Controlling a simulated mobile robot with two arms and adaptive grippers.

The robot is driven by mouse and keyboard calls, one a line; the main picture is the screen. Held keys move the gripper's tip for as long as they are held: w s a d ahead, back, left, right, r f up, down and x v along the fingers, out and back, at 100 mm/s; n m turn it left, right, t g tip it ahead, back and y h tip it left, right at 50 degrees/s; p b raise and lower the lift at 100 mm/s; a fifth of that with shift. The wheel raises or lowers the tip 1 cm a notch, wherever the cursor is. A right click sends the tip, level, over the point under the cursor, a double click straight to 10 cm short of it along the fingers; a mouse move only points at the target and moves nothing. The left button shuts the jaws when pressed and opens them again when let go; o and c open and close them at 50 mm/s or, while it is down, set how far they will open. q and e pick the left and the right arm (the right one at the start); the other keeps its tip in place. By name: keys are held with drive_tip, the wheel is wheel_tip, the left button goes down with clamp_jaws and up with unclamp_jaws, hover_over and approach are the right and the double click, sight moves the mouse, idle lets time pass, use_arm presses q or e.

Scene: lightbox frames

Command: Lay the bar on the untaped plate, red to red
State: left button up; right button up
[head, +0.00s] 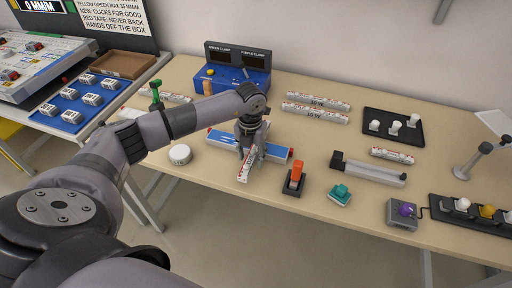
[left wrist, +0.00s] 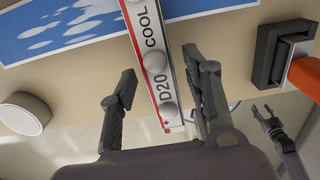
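The plate (head: 275,152) lies on the bench, with blue and white on its face and a red patch at its right end. Its blue face with white blotches shows in the left wrist view (left wrist: 40,32). A white bar (head: 244,172) with a red stripe, marked D20 COOL (left wrist: 155,60), lies crosswise over the plate's near edge; I cannot tell whether they touch. My left gripper (head: 249,150) is above it, its fingers (left wrist: 160,75) open on either side of the bar with gaps. My right gripper (left wrist: 265,112) shows small in the left wrist view, fingers apart.
Two 10 W bars (head: 315,113) lie behind. A blue clamp box (head: 232,75) stands at the back. A grey channel (head: 368,171) lies right.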

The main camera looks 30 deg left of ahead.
use_arm(q)
clamp_jaws()
idle(0.3)
drive_tip(key=shift+r, duration=0.1)
